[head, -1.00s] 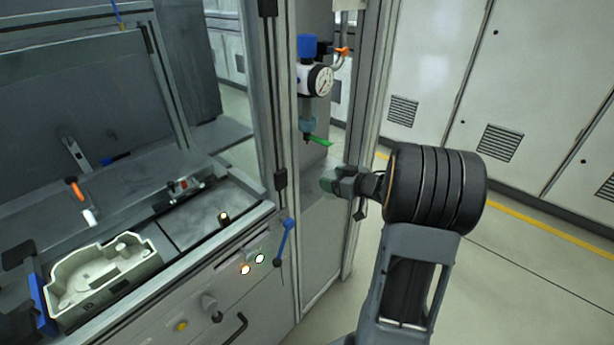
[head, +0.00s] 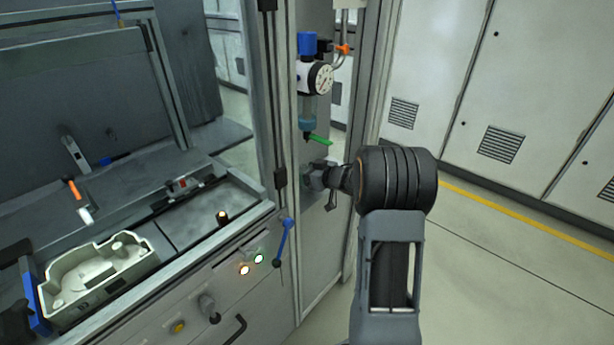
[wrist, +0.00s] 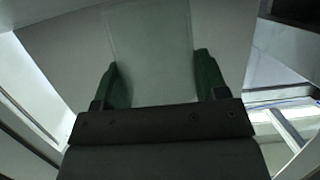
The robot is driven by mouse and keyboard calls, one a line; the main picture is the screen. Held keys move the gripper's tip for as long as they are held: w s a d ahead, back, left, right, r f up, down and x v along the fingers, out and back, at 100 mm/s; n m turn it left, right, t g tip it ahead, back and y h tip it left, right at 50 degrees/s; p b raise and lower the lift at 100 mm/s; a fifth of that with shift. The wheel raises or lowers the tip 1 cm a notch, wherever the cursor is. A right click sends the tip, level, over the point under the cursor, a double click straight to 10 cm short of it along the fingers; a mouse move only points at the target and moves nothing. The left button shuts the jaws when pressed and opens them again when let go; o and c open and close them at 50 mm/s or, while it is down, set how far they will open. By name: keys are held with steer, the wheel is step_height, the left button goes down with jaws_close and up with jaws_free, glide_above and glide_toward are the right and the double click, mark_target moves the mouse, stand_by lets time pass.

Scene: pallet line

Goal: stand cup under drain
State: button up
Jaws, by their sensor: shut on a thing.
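The filter regulator with a blue knob and a round gauge (head: 316,78) hangs on the cabinet post in the head view. Its clear bluish bowl (head: 307,112) ends in a dark drain with a green lever (head: 320,140). My gripper (head: 314,178) is below the drain, in front of the grey cabinet wall. In the wrist view my gripper (wrist: 162,85) has its green fingers shut on the sides of a pale, see-through cup (wrist: 152,45). The cup is hard to make out in the head view, so its exact offset from the drain is unclear.
The cabinet's upright post (head: 363,130) stands close to my wrist on the right. A blue-handled lever (head: 286,240) sticks out of the cabinet front. A pale cast housing (head: 98,275) lies on the bench at left. Open floor (head: 480,250) is at right.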

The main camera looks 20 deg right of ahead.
steer(key=shift+f, duration=0.4)
steer(key=o, duration=0.9)
steer(key=shift+s+d+r, duration=0.15)
steer(key=shift+s+r, duration=0.05)
steer(key=shift+r, duration=0.05)
steer(key=p+v, duration=0.2)
steer(key=v, duration=0.9)
step_height(320, 180, up, 5)
steer(key=s+a+m+g+h, duration=0.2)
steer(key=a+m+h, duration=0.15)
steer(key=h, duration=0.55)
steer(key=s+a+f+m+g+y, duration=0.1)
steer(key=s+a+g, duration=0.3)
steer(key=s, duration=0.5)
steer(key=s+a+f+g+y, duration=0.1)
steer(key=s+a+f+g, duration=0.2)
steer(key=s+a, duration=0.6)
steer(key=shift+a+f+m+g+y, duration=0.15)
steer(key=shift+a+m+g+y, duration=0.2)
steer(key=shift+g, duration=0.25)
